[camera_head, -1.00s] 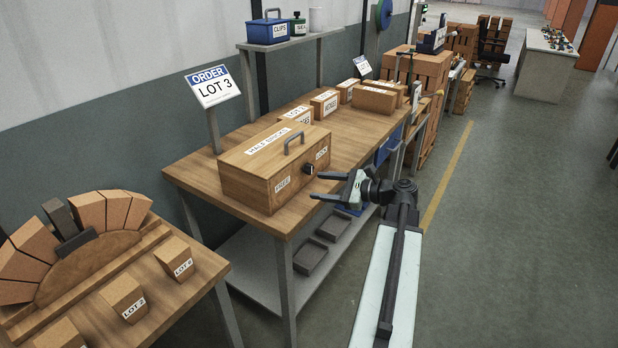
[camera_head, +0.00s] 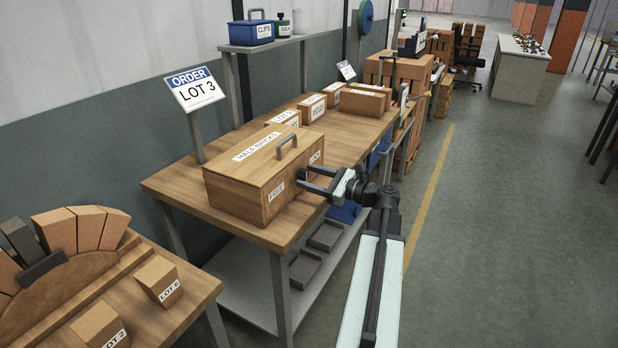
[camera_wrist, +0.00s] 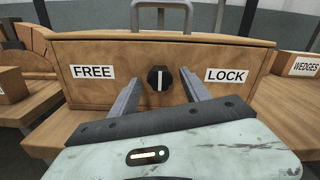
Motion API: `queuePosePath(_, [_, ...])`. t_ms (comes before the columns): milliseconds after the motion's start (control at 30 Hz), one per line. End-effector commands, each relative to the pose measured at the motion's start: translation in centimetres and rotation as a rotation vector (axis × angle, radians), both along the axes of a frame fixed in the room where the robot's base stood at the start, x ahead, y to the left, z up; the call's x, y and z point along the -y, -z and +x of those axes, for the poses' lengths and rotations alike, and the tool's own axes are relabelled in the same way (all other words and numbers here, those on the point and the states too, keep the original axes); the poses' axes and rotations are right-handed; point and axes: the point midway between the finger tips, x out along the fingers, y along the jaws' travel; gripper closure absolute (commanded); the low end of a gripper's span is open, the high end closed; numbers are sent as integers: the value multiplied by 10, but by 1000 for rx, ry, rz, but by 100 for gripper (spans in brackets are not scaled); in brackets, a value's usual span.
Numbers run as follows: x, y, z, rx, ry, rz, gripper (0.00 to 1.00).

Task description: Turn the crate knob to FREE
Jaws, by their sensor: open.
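The wooden crate (camera_head: 235,193) sits on the workbench, with a grey handle on its lid. In the wrist view its front panel (camera_wrist: 130,60) faces me. The black knob (camera_wrist: 160,78) is in the middle of that panel, its white mark pointing straight up. The FREE label (camera_wrist: 92,72) is left of the knob and the LOCK label (camera_wrist: 226,76) is right of it. My gripper (camera_wrist: 161,80) is open, its fingers reaching toward the panel on either side of the knob. In the head view my gripper (camera_head: 304,178) hides the knob; I cannot tell whether the fingers touch it.
The workbench (camera_head: 175,187) holds several boxes farther back, and an ORDER LOT 3 sign (camera_head: 194,90) stands at its left edge. A second table with labelled blocks (camera_head: 157,281) is at lower left. Open floor (camera_head: 500,220) lies to the right.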

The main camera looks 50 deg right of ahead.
Motion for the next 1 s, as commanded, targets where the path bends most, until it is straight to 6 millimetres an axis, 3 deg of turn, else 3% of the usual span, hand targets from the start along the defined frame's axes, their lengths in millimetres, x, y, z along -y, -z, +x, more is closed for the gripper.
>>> queuePosePath(333, [-1,0,7,0,2,0,45])
queuePosePath(533, [-1,0,7,0,2,0,100])
queuePosePath(1000, [1,0,5,24,6,-102,100])
